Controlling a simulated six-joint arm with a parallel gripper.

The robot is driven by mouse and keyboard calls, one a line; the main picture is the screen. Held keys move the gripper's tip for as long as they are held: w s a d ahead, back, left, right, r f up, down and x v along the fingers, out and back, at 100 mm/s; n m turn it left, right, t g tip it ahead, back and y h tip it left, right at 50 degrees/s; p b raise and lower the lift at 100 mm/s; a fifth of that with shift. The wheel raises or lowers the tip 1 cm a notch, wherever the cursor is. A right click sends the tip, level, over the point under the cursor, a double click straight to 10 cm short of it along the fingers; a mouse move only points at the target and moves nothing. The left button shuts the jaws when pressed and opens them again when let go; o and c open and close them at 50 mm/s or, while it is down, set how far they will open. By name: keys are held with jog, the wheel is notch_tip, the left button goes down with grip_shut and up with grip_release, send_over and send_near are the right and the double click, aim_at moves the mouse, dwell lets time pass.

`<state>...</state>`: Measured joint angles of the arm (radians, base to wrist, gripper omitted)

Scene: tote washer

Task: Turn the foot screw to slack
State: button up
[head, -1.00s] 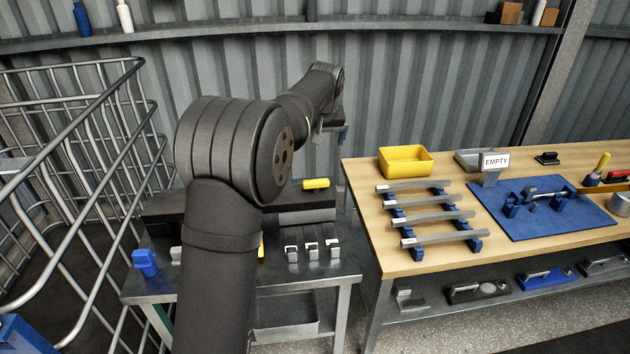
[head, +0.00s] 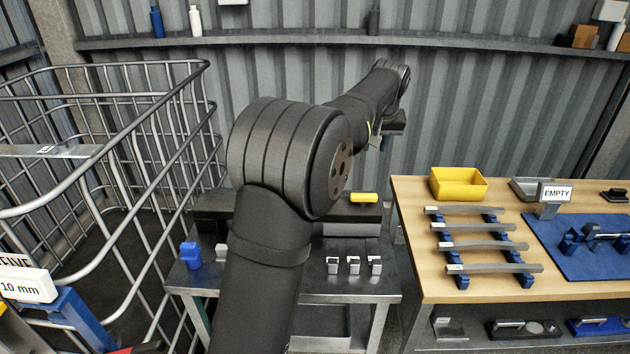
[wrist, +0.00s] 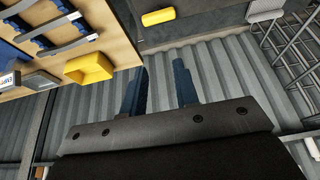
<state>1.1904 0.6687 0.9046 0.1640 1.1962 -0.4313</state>
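I cannot make out a foot screw in either view. My gripper (wrist: 160,82) shows in the wrist view with its two blue fingers apart and nothing between them. In the head view my gripper (head: 388,138) is at the far end of my raised arm, in front of the corrugated wall and well above the low metal table. My arm hides part of that table.
The low metal table (head: 375,284) carries a yellow piece (head: 364,197) and a blue block (head: 190,255). A wire cage (head: 130,135) stands left, with a "10 mm" sign (head: 25,287) in front. A wooden bench (head: 412,215) with a yellow bin (head: 459,184) is right.

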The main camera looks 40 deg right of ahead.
jog(key=shift+s+r, duration=0.15)
jog(key=c, duration=0.3)
jog(key=shift+m+h, duration=0.5)
grip_shut()
jog(key=w+d+f+m+t+h, duration=0.1)
jog(key=w+f+m+h, duration=0.2)
jog(key=w+f+m, duration=0.35)
jog(key=w+f+m+t+h, duration=0.1)
jog(key=w+f+m+h, duration=0.25)
jog(key=f+m, duration=0.5)
jog(key=s+a+f+m+g+h, duration=0.5)
jog(key=s+a+f+m+h, duration=0.2)
jog(key=s+a+f+m, duration=0.3)
jog(key=m, duration=0.1)
send_near(375, 200)
jog(key=s+d, duration=0.2)
jog(key=s, duration=0.1)
jog(key=shift+w+d+f, duration=0.1)
jog(key=shift+w+d, duration=1.45)
jog(key=shift+d, duration=0.3)
